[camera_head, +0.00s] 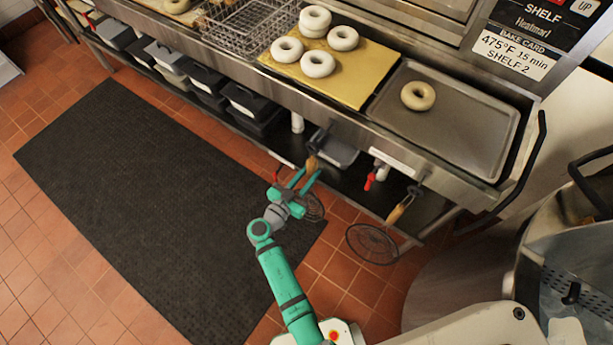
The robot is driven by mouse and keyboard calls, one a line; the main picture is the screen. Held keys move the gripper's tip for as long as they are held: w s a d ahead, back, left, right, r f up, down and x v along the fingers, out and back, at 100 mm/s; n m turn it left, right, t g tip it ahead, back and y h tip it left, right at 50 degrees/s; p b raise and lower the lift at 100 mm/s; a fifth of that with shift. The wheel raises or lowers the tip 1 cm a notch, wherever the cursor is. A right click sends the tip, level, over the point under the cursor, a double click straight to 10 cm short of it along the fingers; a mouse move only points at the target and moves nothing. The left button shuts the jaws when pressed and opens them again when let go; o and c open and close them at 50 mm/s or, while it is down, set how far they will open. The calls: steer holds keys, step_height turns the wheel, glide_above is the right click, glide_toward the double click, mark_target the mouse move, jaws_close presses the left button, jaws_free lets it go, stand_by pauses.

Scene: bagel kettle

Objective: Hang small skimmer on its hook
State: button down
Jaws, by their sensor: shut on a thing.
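My gripper (308,178), at the end of my teal arm, is shut on the small skimmer's wooden handle (312,164). The skimmer's round wire basket (314,208) hangs below, partly behind the gripper. The top of the handle is close under a dark hook bracket (318,138) on the counter's front edge. I cannot tell whether the handle's end is on the hook or only near it. A larger skimmer (371,243) with a wooden handle hangs from another dark bracket (415,190) to the right.
The steel counter (440,158) holds a yellow board (350,88) with several bagels and a tray (480,130) with one bagel. Red valve handles (370,181) stick out below its edge. Dark bins (250,100) fill the lower shelf. A black mat (165,200) covers open floor at left. A large kettle (540,280) stands at right.

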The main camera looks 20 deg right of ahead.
steer(key=shift+x, duration=1.95)
steer(key=shift+w+d+f, duration=0.35)
steer(key=shift+w+d, duration=0.1)
steer(key=shift+d, duration=0.1)
steer(key=c, duration=1.4)
jaws_free()
steer(key=shift+f, duration=0.1)
steer(key=v, duration=1)
steer(key=shift+s+a, duration=0.25)
steer(key=shift+a, duration=0.05)
